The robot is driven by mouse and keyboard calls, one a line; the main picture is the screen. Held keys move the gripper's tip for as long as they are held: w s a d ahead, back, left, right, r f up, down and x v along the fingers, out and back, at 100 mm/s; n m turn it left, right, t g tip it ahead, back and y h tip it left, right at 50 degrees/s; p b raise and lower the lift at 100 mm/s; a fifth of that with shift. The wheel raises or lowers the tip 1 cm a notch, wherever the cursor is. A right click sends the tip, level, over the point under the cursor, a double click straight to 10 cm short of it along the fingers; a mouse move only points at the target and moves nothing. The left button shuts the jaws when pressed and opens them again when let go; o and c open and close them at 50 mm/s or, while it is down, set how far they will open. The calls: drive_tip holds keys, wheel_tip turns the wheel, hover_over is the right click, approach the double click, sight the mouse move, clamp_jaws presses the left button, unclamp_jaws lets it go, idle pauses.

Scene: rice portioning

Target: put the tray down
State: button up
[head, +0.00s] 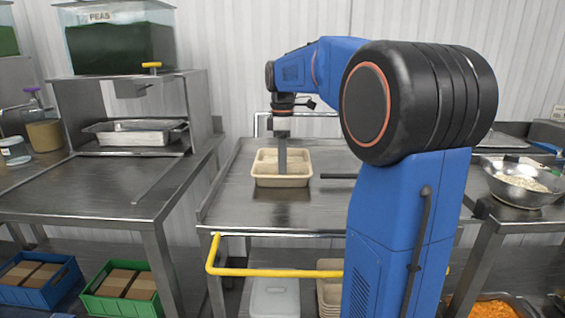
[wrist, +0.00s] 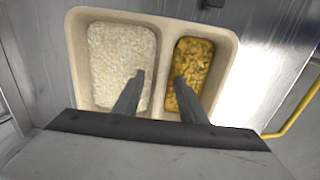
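The beige tray (head: 257,176) is level on the steel table in the head view, with a dark patch just under its front edge. In the wrist view the tray (wrist: 220,37) has two compartments, white rice (wrist: 120,55) in the left and a yellow-brown food (wrist: 188,70) in the right. My gripper (wrist: 160,76) has its fingers apart, one on each side of the tray's divider. A gap shows between the fingers and the divider. In the head view my gripper (head: 282,165) points straight down into the tray.
The table (head: 235,205) is bare around the tray. A yellow rail (head: 270,271) runs along its front. A metal bowl (head: 520,182) stands on the right counter. A shelf with a metal pan (head: 135,137) stands at left. Green (head: 125,290) and blue (head: 40,280) crates sit below.

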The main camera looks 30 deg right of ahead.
wheel_tip(320, 180, up, 12)
idle(0.6)
idle(0.4)
